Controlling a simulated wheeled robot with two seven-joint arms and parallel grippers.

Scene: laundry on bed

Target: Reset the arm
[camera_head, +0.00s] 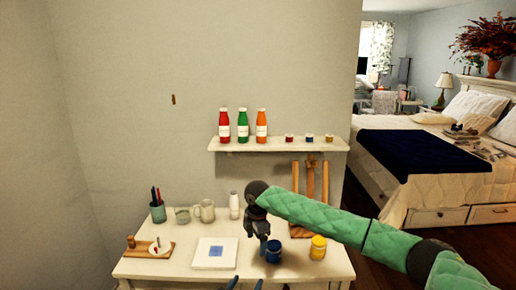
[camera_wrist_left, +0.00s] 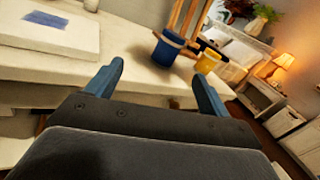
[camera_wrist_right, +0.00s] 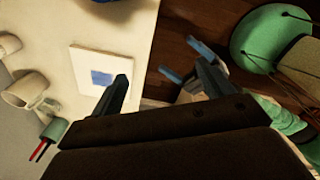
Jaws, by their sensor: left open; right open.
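My right arm reaches in from the right in the head view, with its gripper (camera_head: 262,244) pointing down over the white table, beside the blue pot (camera_head: 273,252). Its two fingers (camera_wrist_right: 163,80) stand apart and empty in the right wrist view. My left gripper (camera_head: 245,284) shows only as blue fingertips at the bottom edge of the head view, in front of the table. In the left wrist view its fingers (camera_wrist_left: 155,88) are spread with nothing between them, facing the table edge. The blue pot (camera_wrist_left: 168,47) is beyond them.
The table (camera_head: 180,268) holds a white canvas with a blue square (camera_head: 214,254), a yellow pot (camera_head: 318,247), a pen cup (camera_head: 158,212), mugs (camera_head: 207,211) and a white bottle (camera_head: 234,206). A shelf (camera_head: 275,146) with bottles hangs above. A bed (camera_head: 430,195) stands at right.

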